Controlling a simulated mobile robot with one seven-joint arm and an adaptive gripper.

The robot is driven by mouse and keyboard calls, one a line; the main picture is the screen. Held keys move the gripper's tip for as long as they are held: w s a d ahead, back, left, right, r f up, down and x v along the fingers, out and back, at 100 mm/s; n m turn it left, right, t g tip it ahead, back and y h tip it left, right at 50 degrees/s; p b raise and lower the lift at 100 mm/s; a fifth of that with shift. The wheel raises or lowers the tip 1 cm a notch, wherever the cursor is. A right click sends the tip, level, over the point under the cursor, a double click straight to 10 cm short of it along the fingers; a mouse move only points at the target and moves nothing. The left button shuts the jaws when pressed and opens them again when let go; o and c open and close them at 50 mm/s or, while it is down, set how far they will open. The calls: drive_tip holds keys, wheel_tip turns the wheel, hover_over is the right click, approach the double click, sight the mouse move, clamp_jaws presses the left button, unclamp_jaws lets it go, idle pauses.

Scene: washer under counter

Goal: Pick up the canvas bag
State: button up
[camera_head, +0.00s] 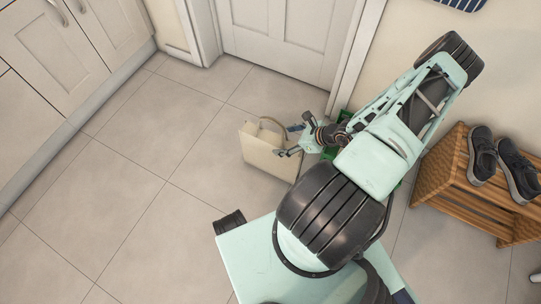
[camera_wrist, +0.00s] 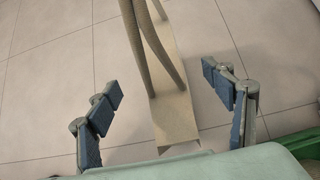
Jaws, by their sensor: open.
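The canvas bag (camera_head: 263,154) is cream-coloured and stands upright on the tiled floor in front of the door, with its looped handles on top. In the wrist view the canvas bag (camera_wrist: 172,103) is seen from above, its handles rising toward the camera in the upper middle. My gripper (camera_head: 288,140) is at the bag's upper right side in the head view. In the wrist view my gripper (camera_wrist: 162,85) is open, one finger on each side of the bag with a gap to both. Nothing is held. The bag's right side is partly hidden by my gripper.
A green object (camera_head: 335,136) is partly hidden behind my arm, right of the bag. White cabinets (camera_head: 60,50) line the left. The floor (camera_head: 130,190) left of the bag is clear.

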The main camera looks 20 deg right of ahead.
sight(279, 142)
drive_tip(key=b+x, duration=0.1)
drive_tip(key=x, duration=0.3)
drive_tip(key=shift+s, duration=0.1)
drive_tip(key=b+x, duration=0.2)
drive_tip(key=x, duration=0.2)
drive_tip(key=shift+d+f+b, duration=0.15)
drive_tip(key=shift+f+b, duration=0.25)
drive_tip(key=shift+f, duration=0.1)
drive_tip(key=shift+w+f, duration=0.15)
drive_tip(key=shift+w, duration=0.15)
drive_tip(key=shift+c, duration=0.7)
drive_tip(key=c, duration=1.8)
drive_tip(key=shift+c, duration=0.3)
